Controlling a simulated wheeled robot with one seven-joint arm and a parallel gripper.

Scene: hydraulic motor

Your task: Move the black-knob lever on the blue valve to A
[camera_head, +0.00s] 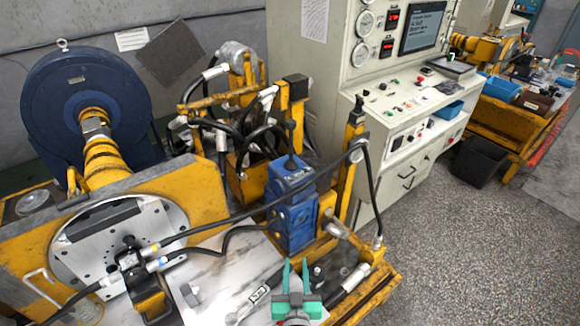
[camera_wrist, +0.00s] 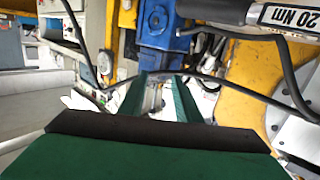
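The blue valve (camera_head: 293,218) stands upright on the yellow bench in the head view. Its black-knob lever (camera_head: 291,140) rises nearly upright from the top, and the small markings there are too small to read. My gripper (camera_head: 296,264) has green fingers, which are parted with nothing visible between them. It is in front of and below the valve, apart from the lever. In the wrist view the gripper (camera_wrist: 160,80) is also open, with part of the blue valve (camera_wrist: 155,30) beyond the fingertips. The lever knob cannot be made out there.
A torque wrench (camera_head: 260,294) lies on the bench left of my gripper; its label (camera_wrist: 290,17) shows upside down in the wrist view. Black hoses (camera_head: 240,222) cross in front of the valve. A yellow post (camera_head: 352,165) stands right of it. A control cabinet (camera_head: 400,120) is behind.

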